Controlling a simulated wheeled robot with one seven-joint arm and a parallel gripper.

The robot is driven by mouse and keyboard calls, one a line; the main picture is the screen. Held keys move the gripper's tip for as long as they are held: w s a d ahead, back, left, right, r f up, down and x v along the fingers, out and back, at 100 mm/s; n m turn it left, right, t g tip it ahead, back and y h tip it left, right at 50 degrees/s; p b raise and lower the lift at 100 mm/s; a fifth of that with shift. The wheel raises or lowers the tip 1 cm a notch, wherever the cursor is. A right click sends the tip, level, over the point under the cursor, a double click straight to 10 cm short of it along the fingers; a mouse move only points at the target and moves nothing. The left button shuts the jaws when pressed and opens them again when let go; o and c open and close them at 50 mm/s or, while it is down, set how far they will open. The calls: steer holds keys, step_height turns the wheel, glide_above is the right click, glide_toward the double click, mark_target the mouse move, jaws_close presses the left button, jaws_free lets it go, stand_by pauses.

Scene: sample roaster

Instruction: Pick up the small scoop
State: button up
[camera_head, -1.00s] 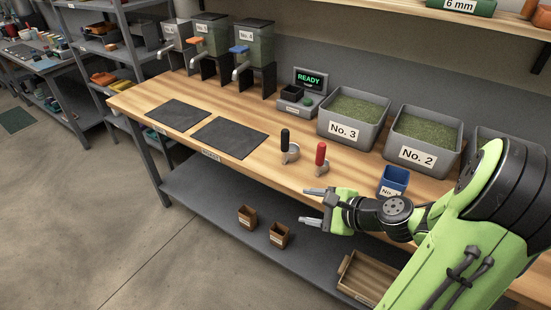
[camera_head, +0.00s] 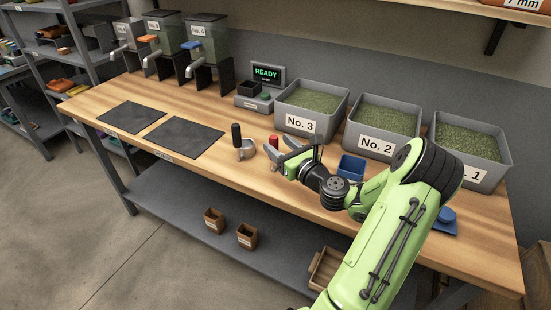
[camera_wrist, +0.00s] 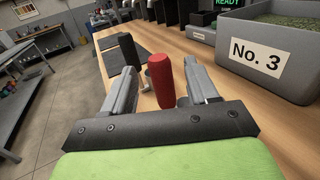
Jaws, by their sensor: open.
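Two scoops stand with upright handles near the bench's front edge, one with a black handle (camera_head: 237,136) and a metal cup (camera_head: 246,151), one with a red handle (camera_head: 273,142). I cannot tell for sure which is the small one. My gripper (camera_head: 287,153) is open and low over the bench at the red-handled scoop, hiding most of it in the head view. In the wrist view the red handle (camera_wrist: 163,82) shows between the two open fingers (camera_wrist: 160,68), nearer the right one. The black handle (camera_wrist: 132,50) shows beyond, to its left.
Grey bins No. 3 (camera_head: 297,122), No. 2 (camera_head: 374,146) and No. 1 (camera_head: 486,177) line the back. A scale (camera_head: 252,102) reading READY and dark mats (camera_head: 184,139) lie left. Wooden boxes (camera_head: 247,236) sit on the lower shelf.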

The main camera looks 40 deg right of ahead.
steer(key=w, duration=0.5)
steer(key=shift+w+d+f+b, duration=0.1)
steer(key=shift+w+d+b, duration=0.1)
steer(key=shift+d+b, duration=0.2)
jaws_close()
